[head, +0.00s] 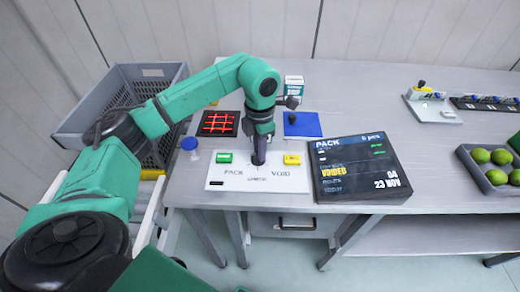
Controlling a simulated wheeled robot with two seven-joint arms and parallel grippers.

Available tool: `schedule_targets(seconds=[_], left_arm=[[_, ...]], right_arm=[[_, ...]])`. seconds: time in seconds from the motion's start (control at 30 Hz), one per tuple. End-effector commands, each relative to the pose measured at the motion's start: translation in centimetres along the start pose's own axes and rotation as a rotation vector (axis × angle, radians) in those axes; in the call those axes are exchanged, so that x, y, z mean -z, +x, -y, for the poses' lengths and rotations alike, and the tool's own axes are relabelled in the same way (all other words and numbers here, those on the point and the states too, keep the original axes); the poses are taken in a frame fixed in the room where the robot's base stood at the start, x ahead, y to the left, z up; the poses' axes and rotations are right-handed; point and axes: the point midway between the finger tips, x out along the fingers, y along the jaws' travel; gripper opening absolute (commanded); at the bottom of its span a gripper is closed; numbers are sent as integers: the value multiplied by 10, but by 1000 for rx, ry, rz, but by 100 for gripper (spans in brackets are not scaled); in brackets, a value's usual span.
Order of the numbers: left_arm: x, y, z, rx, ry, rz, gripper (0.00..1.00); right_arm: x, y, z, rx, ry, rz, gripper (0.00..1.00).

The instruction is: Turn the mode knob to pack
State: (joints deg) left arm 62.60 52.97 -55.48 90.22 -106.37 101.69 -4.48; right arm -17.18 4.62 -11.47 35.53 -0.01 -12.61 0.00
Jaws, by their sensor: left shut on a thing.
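The white control panel (258,183) lies on the table with the printed words PACK on its left and VOID on its right. A green button (224,158) sits at its left and a yellow button (292,160) at its right. My left gripper (259,160) points down at the panel's middle and is shut on the dark mode knob (258,158). The gripper mostly hides the knob, so I cannot tell which way it points. The dark display (358,170) right of the panel reads PACK at the top and VOIDED lower down. My right gripper is not in view.
A black pad with red lines (219,123) and a blue plate (303,125) lie behind the panel. A small white box (294,86) stands farther back. A grey crate (70,133) is at the left. A tray of green fruit (487,170) is at the right.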

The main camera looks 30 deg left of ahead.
Motion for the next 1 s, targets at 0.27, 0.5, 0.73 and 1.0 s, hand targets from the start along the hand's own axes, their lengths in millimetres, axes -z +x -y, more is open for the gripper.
schedule_targets(seconds=[0.27,0.5,0.73,1.0], left_arm=[[-1,-3,-1,-3,-1,6,44],[0,-1,-1,-1,-1,3,48],[-1,-12,-1,-2,-1,5,48],[-1,-77,-1,-4,-1,9,48]], right_arm=[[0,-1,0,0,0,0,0],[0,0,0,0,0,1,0],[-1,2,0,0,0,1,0],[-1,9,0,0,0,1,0]])
